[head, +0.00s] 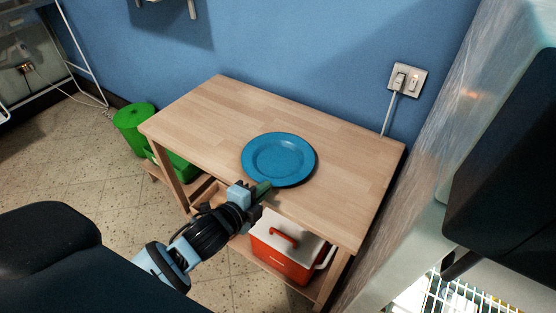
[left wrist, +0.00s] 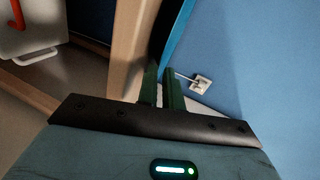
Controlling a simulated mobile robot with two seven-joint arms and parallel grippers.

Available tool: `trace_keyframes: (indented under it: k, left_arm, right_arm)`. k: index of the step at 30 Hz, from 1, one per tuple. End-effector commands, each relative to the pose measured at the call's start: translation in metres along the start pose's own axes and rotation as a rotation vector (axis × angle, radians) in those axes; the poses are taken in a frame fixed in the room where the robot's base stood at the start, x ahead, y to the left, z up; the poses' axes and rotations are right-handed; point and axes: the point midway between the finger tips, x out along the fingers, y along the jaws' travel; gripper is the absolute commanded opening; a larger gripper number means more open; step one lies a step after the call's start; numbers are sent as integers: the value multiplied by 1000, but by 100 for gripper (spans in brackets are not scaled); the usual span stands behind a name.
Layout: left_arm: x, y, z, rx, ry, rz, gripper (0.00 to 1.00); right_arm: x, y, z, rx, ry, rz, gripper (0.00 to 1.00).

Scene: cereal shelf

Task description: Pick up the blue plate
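The blue plate (head: 279,158) lies on the wooden table (head: 215,115), near its front edge, in the head view. My left gripper (head: 264,189) is at the plate's near rim, coming in from the front. In the left wrist view its two green fingers (left wrist: 161,88) are close together with a narrow gap. The plate (left wrist: 168,30) shows there nearly edge-on, as a dark, blue-edged shape running into that gap. The fingers appear shut on the rim. The exact contact is small and dark. My right gripper is not in view.
A red and white cooler (head: 283,253) stands on the shelf below the tabletop. A green bin (head: 134,128) is left of the table. A wall switch plate (head: 407,80) with a cord is on the blue wall. The tabletop around the plate is clear.

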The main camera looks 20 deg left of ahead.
Motion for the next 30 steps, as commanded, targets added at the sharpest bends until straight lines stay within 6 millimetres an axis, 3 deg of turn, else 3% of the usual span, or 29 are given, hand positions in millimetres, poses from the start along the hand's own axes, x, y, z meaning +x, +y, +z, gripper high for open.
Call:
trace_keyframes:
  k: [4, 9, 16, 18, 30]
  left_arm:
    - [22, 0, 4, -1, -1, -1, 8]
    - [35, 1, 3, -2, 1, 0, 8]
    - [36, 1, 3, -1, 1, 0, 8]
    - [36, 1, 3, -1, 1, 0, 0]
    - [36, -1, 3, 1, 2, -5, 0]
  right_arm:
    - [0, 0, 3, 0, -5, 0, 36]
    - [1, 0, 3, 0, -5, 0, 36]
    - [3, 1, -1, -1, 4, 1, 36]
    - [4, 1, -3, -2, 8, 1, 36]
    - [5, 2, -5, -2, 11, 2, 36]
